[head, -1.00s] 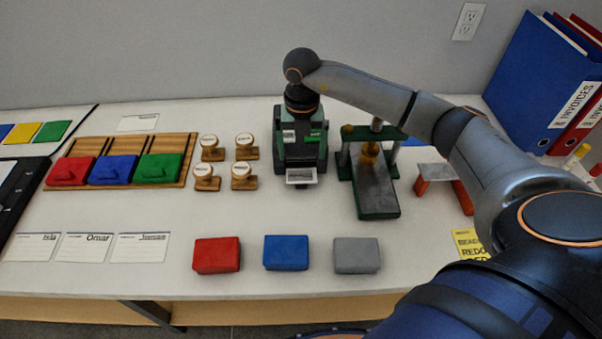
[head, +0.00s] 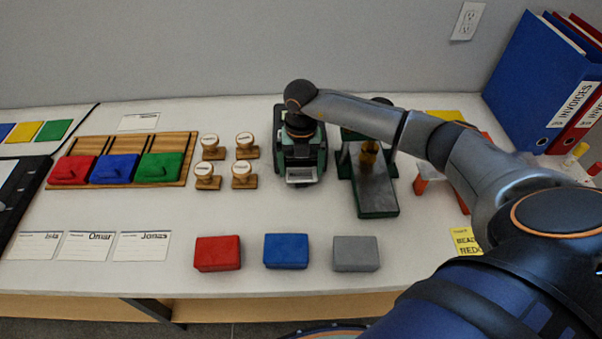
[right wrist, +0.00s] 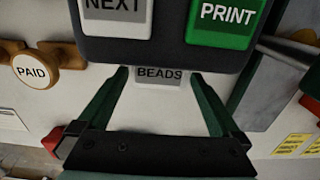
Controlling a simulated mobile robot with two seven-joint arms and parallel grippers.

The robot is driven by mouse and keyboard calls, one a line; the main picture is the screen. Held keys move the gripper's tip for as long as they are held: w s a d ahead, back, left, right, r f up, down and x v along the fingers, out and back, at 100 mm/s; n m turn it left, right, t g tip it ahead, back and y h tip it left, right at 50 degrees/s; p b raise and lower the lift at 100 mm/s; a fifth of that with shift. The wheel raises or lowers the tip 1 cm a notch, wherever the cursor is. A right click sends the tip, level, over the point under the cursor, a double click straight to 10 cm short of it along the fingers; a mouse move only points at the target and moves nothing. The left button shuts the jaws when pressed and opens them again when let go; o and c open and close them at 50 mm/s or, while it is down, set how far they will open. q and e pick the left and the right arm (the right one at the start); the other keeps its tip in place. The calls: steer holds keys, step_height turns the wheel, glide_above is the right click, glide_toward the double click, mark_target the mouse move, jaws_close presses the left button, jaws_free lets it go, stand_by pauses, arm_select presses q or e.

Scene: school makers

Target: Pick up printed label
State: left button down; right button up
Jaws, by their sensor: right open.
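The label printer (head: 302,152) stands at the back of the table. The right wrist view shows its NEXT and PRINT buttons (right wrist: 222,20). The printed label (right wrist: 160,77) reads BEADS and sticks out at the printer's front; it also shows as a pale strip in the head view (head: 300,175). My right gripper (right wrist: 158,73) is open and empty. In the wrist view its fingers lie either side of the label; I cannot tell the height gap. In the head view the right gripper (head: 300,126) hangs over the printer, its fingertips hidden. My left gripper is not in view.
Several wooden stamps (head: 242,175) stand left of the printer, and a green press (head: 377,195) stands close on its right. Red (head: 218,254), blue (head: 286,252) and grey (head: 355,254) blocks lie in front. The table between printer and blocks is clear.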

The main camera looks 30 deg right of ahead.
steer(key=shift+f, duration=0.2)
steer(key=shift+c, duration=0.4)
steer(key=c, duration=0.9)
